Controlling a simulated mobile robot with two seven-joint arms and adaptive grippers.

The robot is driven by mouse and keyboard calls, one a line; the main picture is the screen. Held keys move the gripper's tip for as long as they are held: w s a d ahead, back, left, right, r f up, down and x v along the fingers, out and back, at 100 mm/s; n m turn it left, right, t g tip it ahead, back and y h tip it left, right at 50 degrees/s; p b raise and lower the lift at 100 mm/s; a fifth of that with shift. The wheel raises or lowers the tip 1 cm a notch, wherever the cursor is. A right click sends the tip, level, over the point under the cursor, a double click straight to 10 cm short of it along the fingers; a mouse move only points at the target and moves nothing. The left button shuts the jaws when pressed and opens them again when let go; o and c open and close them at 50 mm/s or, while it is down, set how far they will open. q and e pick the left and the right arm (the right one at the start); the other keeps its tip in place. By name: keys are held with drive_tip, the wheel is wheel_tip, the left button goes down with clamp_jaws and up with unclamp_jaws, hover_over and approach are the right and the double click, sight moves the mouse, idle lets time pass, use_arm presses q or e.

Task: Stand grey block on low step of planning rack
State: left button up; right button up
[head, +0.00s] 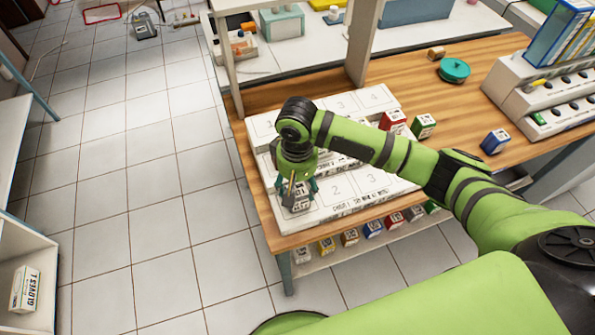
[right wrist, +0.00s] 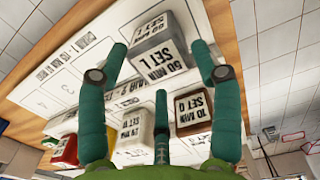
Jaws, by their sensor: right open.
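The white stepped planning rack (head: 345,205) lies on the wooden table, with numbered spaces on its steps. My right gripper (head: 298,188) points down at the rack's front left, on the low step. The grey block (head: 298,199) is at its fingertips there and looks upright. In the right wrist view the grey block (right wrist: 158,52) shows a "60 MIN SET L" label and lies between the spread fingers of my right gripper (right wrist: 161,75). The fingers are open; contact with the block is unclear. My left gripper is not in view.
A brown block (right wrist: 195,112), a white block (right wrist: 132,132) and a red block (right wrist: 66,150) show near the fingers. A red block (head: 392,120) and a green block (head: 424,126) stand at the rack's right. Several blocks line a shelf below the table's front edge.

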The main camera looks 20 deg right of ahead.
sight(298, 189)
wheel_tip(298, 189, up, 6)
drive_tip(key=shift+r, duration=0.2)
